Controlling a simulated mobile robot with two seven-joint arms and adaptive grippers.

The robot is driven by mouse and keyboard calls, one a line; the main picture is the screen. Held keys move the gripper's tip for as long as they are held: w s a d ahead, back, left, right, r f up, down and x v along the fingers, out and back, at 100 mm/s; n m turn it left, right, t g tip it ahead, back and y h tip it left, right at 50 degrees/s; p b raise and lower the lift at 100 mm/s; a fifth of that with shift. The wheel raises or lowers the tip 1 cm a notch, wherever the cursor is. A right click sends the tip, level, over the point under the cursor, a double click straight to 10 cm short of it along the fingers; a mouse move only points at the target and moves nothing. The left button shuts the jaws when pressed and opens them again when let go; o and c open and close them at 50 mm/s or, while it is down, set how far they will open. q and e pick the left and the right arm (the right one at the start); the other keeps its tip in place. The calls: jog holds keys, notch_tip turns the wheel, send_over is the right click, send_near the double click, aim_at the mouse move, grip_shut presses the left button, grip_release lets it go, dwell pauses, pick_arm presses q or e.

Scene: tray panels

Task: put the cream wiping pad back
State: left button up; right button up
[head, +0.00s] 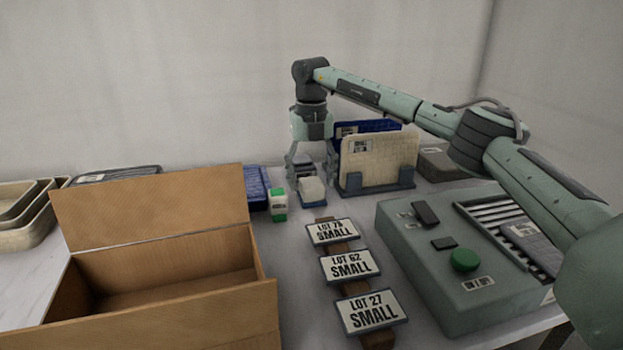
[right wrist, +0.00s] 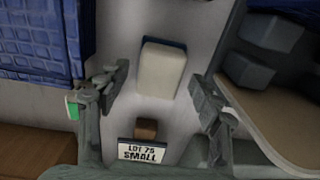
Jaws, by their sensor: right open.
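The cream wiping pad (head: 312,188) is a small pale block with a blue part under it, on the table in front of the upright panels. It also shows in the right wrist view (right wrist: 160,70), with a thin blue edge at its top. My right gripper (head: 308,170) points down just behind the pad in the head view. In the right wrist view my right gripper (right wrist: 160,88) is open, with one finger on each side of the pad's line and nothing held. I cannot tell its exact height over the pad. My left gripper is not in view.
A cream panel (head: 378,158) and a blue panel stand in a grey rack (head: 378,188) right of the pad. Lot signs (head: 332,231), a control box (head: 440,285) and an open carton (head: 160,305) are nearer.

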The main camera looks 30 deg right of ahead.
aim_at(311, 182)
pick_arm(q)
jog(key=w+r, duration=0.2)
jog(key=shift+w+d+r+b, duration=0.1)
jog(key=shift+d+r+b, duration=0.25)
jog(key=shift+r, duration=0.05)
pick_arm(e)
notch_tip(311, 182, up, 12)
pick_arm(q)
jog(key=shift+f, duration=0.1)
